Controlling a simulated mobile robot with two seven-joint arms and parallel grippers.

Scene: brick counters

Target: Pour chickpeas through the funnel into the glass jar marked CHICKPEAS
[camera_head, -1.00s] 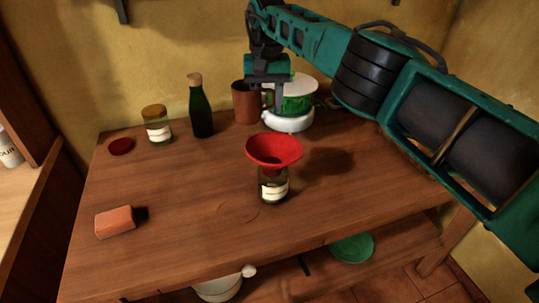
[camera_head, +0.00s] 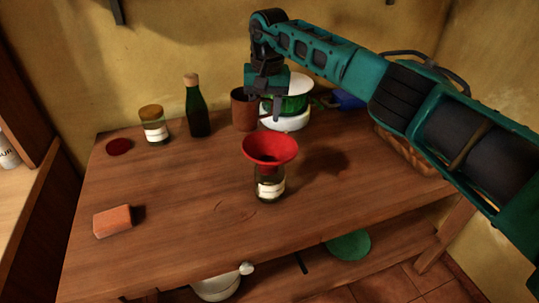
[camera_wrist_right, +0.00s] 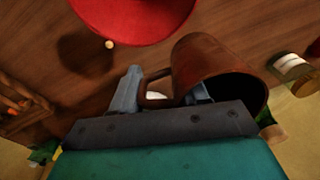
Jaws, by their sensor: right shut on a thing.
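The red funnel (camera_head: 270,147) sits upright in the mouth of a small glass jar (camera_head: 264,184) near the table's middle. The jar's pale label is too small to read. The brown mug (camera_head: 243,109) is behind them. My right gripper (camera_head: 272,108) is shut on the mug's handle. The wrist view shows the handle (camera_wrist_right: 147,97) between the fingers, the mug (camera_wrist_right: 208,62) and the funnel's rim (camera_wrist_right: 135,12) close by. The mug's inside looks dark, and I cannot see its contents. A small pale round bit (camera_wrist_right: 109,44) shows by the funnel's edge. My left gripper is out of view.
A corked green bottle (camera_head: 197,112) and a lidded, labelled jar (camera_head: 155,128) stand at the back left, near a dark red disc (camera_head: 119,147). An orange block (camera_head: 112,221) lies front left. The front middle is clear.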

